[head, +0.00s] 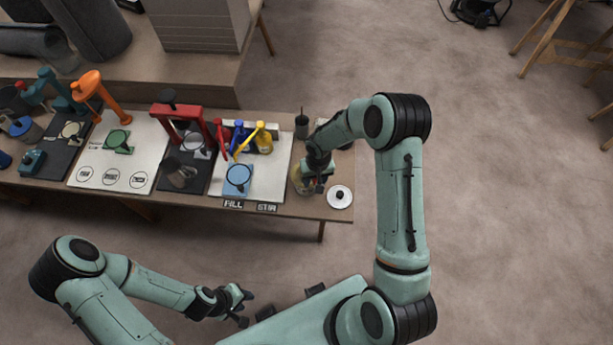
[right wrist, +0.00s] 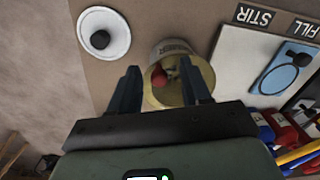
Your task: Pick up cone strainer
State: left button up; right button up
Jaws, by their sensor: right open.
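My right gripper (head: 318,182) is at the right end of the bench, over a round container (head: 298,180). In the right wrist view its two fingers (right wrist: 159,70) are open, one on each side of the container's yellowish rim (right wrist: 153,101). The container has a printed label and something red inside. I cannot tell whether the cone strainer is in it, since the gripper partly hides it. My left gripper (head: 238,303) is low in front of the bench, near my base and away from the objects. Its jaw opening is too small to make out.
A white disc with a dark knob (head: 340,196) lies at the bench's right corner, close to the container. A dark pot (head: 302,126) stands behind.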

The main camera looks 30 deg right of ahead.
grip_shut()
